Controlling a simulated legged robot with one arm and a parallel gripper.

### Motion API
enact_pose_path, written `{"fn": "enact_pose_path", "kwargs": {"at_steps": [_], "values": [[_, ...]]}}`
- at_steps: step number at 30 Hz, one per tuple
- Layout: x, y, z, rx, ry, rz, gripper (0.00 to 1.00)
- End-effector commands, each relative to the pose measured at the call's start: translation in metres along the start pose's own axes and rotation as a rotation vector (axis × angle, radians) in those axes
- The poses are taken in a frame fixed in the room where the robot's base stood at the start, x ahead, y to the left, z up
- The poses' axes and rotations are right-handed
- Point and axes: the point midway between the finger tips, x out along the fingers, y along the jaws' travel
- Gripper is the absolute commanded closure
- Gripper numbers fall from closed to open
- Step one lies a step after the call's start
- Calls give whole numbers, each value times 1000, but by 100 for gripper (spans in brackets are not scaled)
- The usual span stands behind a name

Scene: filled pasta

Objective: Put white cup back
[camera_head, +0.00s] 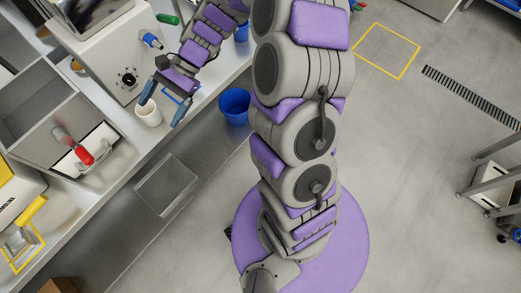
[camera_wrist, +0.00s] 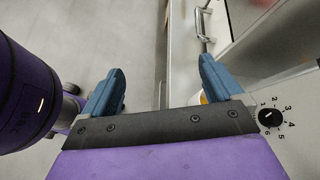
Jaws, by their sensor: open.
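The white cup (camera_head: 149,113) stands upright on the counter (camera_head: 118,178), close to its front edge. My gripper (camera_head: 163,105) is open, its blue fingers pointing down towards the counter. In the head view the left fingertip overlaps the cup's rim; I cannot tell whether they touch. The other finger is to the right of the cup, near the counter edge. A blue square outline (camera_head: 196,89) on the counter is partly hidden under my gripper.
A machine with a black dial (camera_head: 128,80) stands behind the cup. A blue bucket (camera_head: 235,106) is beside the counter. A yellow square (camera_head: 388,50) marks open floor at right.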

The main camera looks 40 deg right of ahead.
Motion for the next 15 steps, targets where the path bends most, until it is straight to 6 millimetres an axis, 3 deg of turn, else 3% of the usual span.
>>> {"fn": "enact_pose_path", "kwargs": {"at_steps": [1, 6, 15], "values": [[0, 9, 18, -61, 22, 40, 7], [-3, 48, 59, -249, 103, 180, 7], [-20, 127, 104, -532, 260, 431, 7]]}}
